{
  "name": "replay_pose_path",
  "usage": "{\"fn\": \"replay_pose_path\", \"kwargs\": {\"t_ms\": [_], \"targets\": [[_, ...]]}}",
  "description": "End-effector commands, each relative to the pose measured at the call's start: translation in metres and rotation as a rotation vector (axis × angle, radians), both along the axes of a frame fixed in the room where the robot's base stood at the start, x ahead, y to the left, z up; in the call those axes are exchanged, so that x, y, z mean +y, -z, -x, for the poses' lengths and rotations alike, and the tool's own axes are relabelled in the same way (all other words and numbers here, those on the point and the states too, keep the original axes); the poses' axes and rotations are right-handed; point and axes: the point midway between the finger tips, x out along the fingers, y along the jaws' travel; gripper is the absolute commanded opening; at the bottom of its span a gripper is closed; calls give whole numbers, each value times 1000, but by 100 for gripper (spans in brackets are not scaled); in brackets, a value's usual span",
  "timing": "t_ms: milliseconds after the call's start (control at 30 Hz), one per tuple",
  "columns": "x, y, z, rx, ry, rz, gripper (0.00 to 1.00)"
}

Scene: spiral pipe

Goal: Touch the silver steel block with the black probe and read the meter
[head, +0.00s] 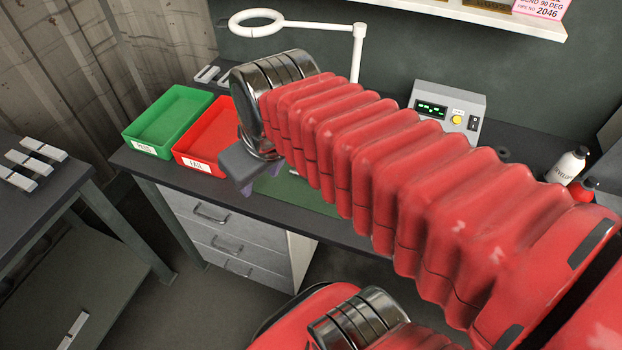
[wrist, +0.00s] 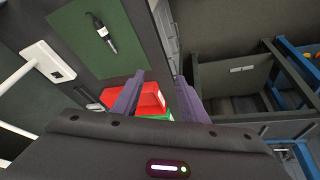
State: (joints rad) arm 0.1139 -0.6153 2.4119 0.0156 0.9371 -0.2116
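The black probe (wrist: 103,33) lies on the green mat (wrist: 72,45) in the wrist view. The meter (head: 448,108), a grey box with a lit green display, stands at the back of the bench; its digits are too small to read. Several silver blocks (head: 35,163) lie on the left table, others (head: 207,74) lie behind the bins, and one (head: 73,330) lies on the low shelf. My gripper (wrist: 160,75) has its purple fingers apart with nothing held between them, above the bench's front edge. In the head view my arm hides much of the mat.
A green bin (head: 168,120) and a red bin (head: 206,135) stand on the bench's left end. A white ring lamp (head: 257,22) rises behind. Bottles (head: 567,165) stand at the right. Drawers (head: 225,225) sit under the bench.

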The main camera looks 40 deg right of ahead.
Motion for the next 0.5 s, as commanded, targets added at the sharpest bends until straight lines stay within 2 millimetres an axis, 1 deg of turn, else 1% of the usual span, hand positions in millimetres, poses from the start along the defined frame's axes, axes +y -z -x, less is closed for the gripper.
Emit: {"fn": "replay_pose_path", "kwargs": {"t_ms": [33,267,500], "targets": [[-9,1,-7,28,-13,14,40],[-47,8,-32,140,-112,67,40],[-94,22,-55,252,-224,89,40]]}}
